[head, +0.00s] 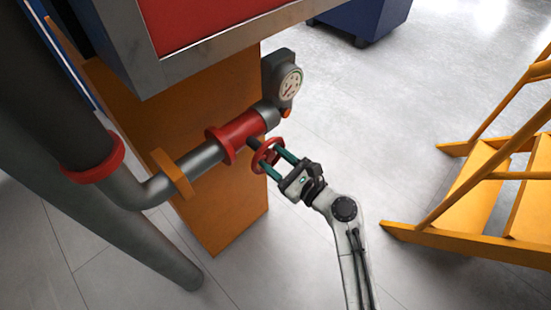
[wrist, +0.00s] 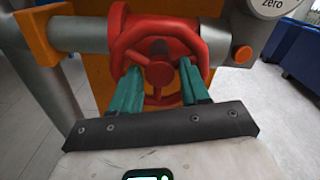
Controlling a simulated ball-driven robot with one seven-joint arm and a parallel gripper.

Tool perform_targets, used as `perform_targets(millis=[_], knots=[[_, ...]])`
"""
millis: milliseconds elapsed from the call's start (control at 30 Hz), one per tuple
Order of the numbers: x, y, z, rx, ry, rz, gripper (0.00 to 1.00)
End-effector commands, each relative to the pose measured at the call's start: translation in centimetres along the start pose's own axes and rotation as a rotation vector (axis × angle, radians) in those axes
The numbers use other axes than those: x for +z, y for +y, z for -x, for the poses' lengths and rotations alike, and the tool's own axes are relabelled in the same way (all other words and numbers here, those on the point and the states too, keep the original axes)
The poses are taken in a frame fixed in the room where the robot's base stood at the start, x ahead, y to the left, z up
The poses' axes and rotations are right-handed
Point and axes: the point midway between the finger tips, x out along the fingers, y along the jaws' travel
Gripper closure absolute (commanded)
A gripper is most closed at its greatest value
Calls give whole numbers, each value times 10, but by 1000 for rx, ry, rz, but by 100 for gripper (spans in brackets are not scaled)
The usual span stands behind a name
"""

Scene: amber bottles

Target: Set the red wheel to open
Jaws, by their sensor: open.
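The red wheel (head: 268,155) is a small handwheel on the red valve body (head: 240,130) of a grey pipe. In the wrist view the red wheel (wrist: 158,72) faces me, with spokes and a round hub at its middle. My gripper (head: 277,158) reaches it from the lower right in the head view. In the wrist view my gripper (wrist: 158,82) is open, with its two green fingers apart at the left and right of the lower wheel. Whether the fingers touch the rim cannot be told. The wheel's open or closed setting cannot be read.
A gauge (head: 290,82) stands at the pipe's end. An orange post (head: 225,205) is behind the pipe, and a red-panelled box (head: 205,22) hangs above. Orange steps (head: 475,200) stand at the right. Grey floor (head: 400,110) lies clear between them.

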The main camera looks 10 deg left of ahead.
Motion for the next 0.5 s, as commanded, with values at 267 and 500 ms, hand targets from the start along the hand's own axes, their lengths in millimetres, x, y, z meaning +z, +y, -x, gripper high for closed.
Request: perform_targets(millis=[267, 500], knots=[[0, 0, -1, 0, 1, 0, 54], [0, 0, -1, 1, 1, 0, 76]])
